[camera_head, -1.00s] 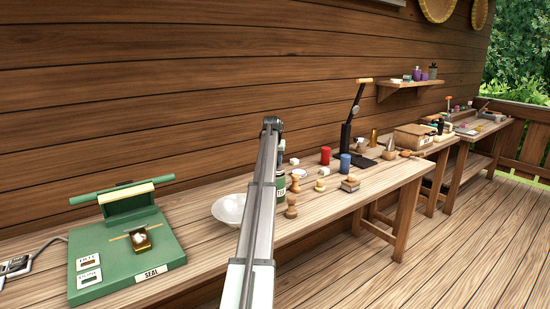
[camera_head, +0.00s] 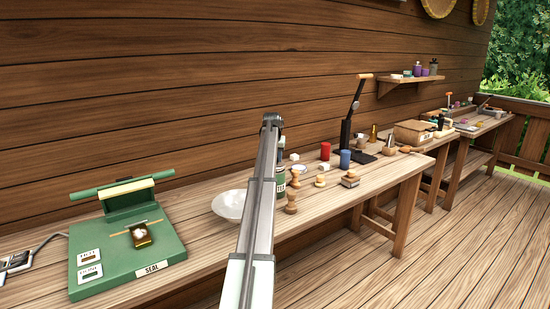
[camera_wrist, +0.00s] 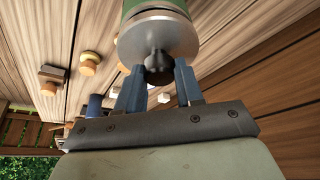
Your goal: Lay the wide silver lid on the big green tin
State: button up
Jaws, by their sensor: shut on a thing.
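My gripper (camera_wrist: 158,92) is shut on the dark knob (camera_wrist: 157,65) of the wide silver lid (camera_wrist: 157,38) in the wrist view. The lid's round face is toward the wrist camera, with a finger on each side of the knob. The green side of the big tin (camera_wrist: 155,4) shows just beyond the lid's rim. Whether the lid touches the tin or is slightly apart I cannot tell. In the head view my arm partly hides the green tin (camera_head: 281,177), of which a strip with a pale label shows. The lid and fingers are hidden there.
A white bowl (camera_head: 229,205) stands left of my arm, and a green sealing machine (camera_head: 125,245) is farther left. Wooden stamps (camera_head: 291,203), a red cylinder (camera_head: 325,151), a blue cylinder (camera_head: 345,159) and a lever press (camera_head: 350,125) stand to the right.

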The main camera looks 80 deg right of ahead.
jog(key=shift+f, duration=0.6)
jog(key=o, duration=1.1)
jog(key=shift+o, duration=0.2)
jog(key=v, duration=1.4)
